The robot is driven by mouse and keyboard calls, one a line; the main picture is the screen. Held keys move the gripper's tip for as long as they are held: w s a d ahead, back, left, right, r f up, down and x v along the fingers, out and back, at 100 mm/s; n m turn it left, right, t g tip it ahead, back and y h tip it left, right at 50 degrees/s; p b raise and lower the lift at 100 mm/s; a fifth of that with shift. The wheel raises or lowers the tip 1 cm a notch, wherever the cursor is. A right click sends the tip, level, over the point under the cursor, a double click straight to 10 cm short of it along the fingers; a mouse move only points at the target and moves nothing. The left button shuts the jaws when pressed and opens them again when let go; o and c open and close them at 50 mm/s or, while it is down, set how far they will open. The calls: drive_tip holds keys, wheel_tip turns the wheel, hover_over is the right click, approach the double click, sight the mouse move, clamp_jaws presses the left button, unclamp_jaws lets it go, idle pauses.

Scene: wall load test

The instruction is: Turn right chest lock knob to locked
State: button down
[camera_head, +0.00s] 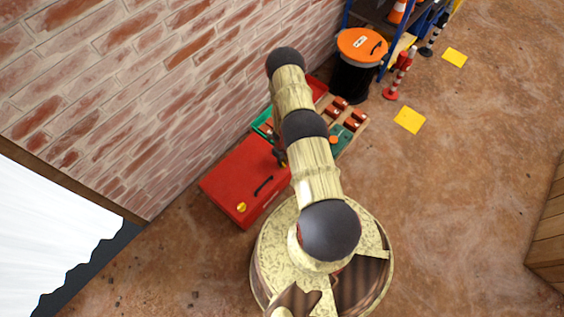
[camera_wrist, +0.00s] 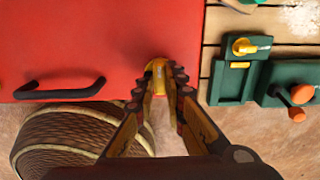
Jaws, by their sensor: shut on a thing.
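The red chest shows in the head view (camera_head: 228,176) and fills the upper left of the wrist view (camera_wrist: 80,45). A black bar handle (camera_wrist: 60,90) is near its front edge. The right yellow lock knob (camera_wrist: 155,67) is near the chest's right front corner. My gripper (camera_wrist: 166,80) is shut on this knob, with a finger on each side hiding part of it. Its exact turn angle is hard to tell. The left yellow knob (camera_head: 241,207) is free in the head view. My arm hides the chest's right end there.
Right of the chest is a slatted wooden board with a green panel (camera_wrist: 232,85), another yellow knob (camera_wrist: 245,47) and an orange knob (camera_wrist: 301,93). A black bin with an orange lid (camera_head: 362,44) stands beyond. A brick wall (camera_head: 150,90) runs behind.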

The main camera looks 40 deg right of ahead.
drive_tip(key=shift+n, duration=0.5)
drive_tip(key=n, duration=0.3)
drive_tip(key=shift+n, duration=0.4)
drive_tip(key=n, duration=0.4)
drive_tip(key=shift+n, duration=0.3)
drive_tip(key=n, duration=0.4)
drive_tip(key=shift+n, duration=2.5)
drive_tip(key=c, duration=1.8)
unclamp_jaws()
drive_tip(key=shift+c, duration=0.2)
drive_tip(key=shift+r, duration=0.1)
